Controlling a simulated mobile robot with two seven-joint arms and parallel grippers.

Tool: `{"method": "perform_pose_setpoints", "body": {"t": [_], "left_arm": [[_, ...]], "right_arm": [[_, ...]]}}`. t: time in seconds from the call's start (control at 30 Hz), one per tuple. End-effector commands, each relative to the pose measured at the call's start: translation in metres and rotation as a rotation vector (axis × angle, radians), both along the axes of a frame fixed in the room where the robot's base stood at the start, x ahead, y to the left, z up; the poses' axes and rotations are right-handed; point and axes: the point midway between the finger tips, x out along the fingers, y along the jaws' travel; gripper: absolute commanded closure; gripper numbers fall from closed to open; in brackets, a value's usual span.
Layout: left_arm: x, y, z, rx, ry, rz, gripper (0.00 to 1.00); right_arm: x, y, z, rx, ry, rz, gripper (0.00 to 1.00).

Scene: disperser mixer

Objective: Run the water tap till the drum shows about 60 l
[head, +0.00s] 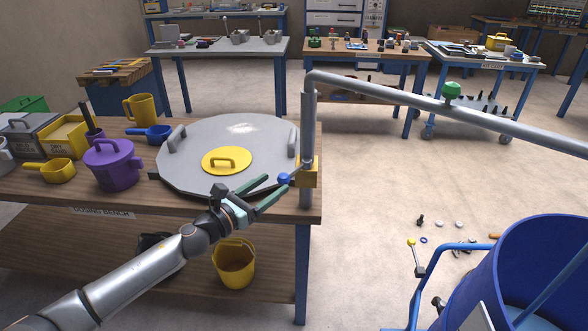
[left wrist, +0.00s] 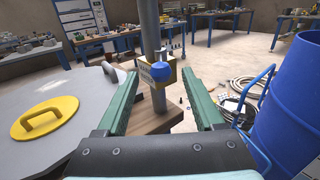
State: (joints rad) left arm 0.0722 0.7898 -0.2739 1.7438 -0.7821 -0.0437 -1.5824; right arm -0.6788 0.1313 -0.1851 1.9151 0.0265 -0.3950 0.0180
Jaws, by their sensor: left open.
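A grey post with a yellow box (head: 308,173) stands at the right end of the dosing bench. A blue ball knob (head: 284,179) sticks out of the box; it shows in the left wrist view too (left wrist: 160,71). A grey pipe (head: 400,95) with a green knob (head: 452,90) runs right from the post top. My left gripper (head: 276,185) is open, its fingertips close to the blue knob, which appears between the fingers in the left wrist view. The blue drum (head: 512,262) stands at lower right, cut off by the frame. I see no readable litre figure.
A yellow bucket (head: 235,264) sits below. Small parts lie on the floor near the drum.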

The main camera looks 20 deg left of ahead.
Motion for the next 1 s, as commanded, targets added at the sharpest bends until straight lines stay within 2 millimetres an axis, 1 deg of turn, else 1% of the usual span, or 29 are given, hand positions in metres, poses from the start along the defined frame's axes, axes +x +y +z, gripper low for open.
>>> {"method": "perform_pose_setpoints", "body": {"t": [0.03,0.3,0.5,0.7,0.97,1.0], "left_arm": [[0.008,-0.002,0.003,-0.002,-0.003,0.000,0.31],[0.047,-0.013,0.002,-0.004,-0.002,0.000,0.31],[0.070,-0.020,0.001,-0.002,0.000,0.000,0.31],[0.079,-0.022,0.000,0.000,0.000,-0.001,0.31],[0.079,-0.023,0.000,0.000,0.000,-0.001,0.31],[0.079,-0.023,0.000,0.000,0.000,-0.001,0.34]], "right_arm": [[0.000,0.000,0.003,0.000,0.000,0.000,1.00],[0.000,0.000,0.008,0.000,-0.001,-0.001,1.00],[0.000,0.000,0.009,0.000,-0.001,-0.001,1.00],[0.000,0.000,0.009,0.000,-0.001,-0.001,1.00],[0.000,-0.001,0.009,-0.001,0.000,-0.001,1.00],[0.000,-0.001,0.009,-0.001,0.000,-0.001,1.00]]}}
